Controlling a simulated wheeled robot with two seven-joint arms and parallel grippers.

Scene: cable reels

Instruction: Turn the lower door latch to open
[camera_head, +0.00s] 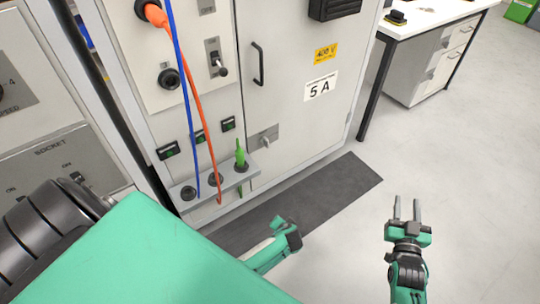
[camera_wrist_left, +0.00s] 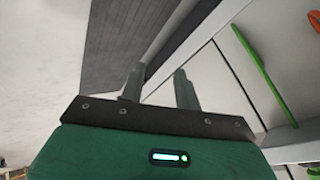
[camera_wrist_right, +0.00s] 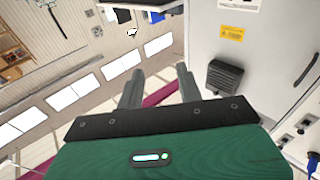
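The lower door latch (camera_head: 263,138) is a small metal handle on a plate, low on the white cabinet door (camera_head: 300,60). My right gripper (camera_head: 405,208) is open and empty, over the floor to the right of the cabinet and well apart from the latch. Its two fingers also show apart in the right wrist view (camera_wrist_right: 158,92). My left gripper (camera_head: 291,230) is low in front of the cabinet, below the latch, partly hidden by my own green arm. In the left wrist view its fingers (camera_wrist_left: 159,88) are apart with nothing between them. The latch cannot be made out in the wrist views.
A socket shelf (camera_head: 232,180) with a green plug (camera_head: 240,155), an orange cable (camera_head: 195,105) and a blue cable (camera_head: 182,70) juts out left of the latch. A dark mat (camera_head: 330,190) lies before the cabinet. A desk (camera_head: 425,15) stands at right; open floor surrounds my right gripper.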

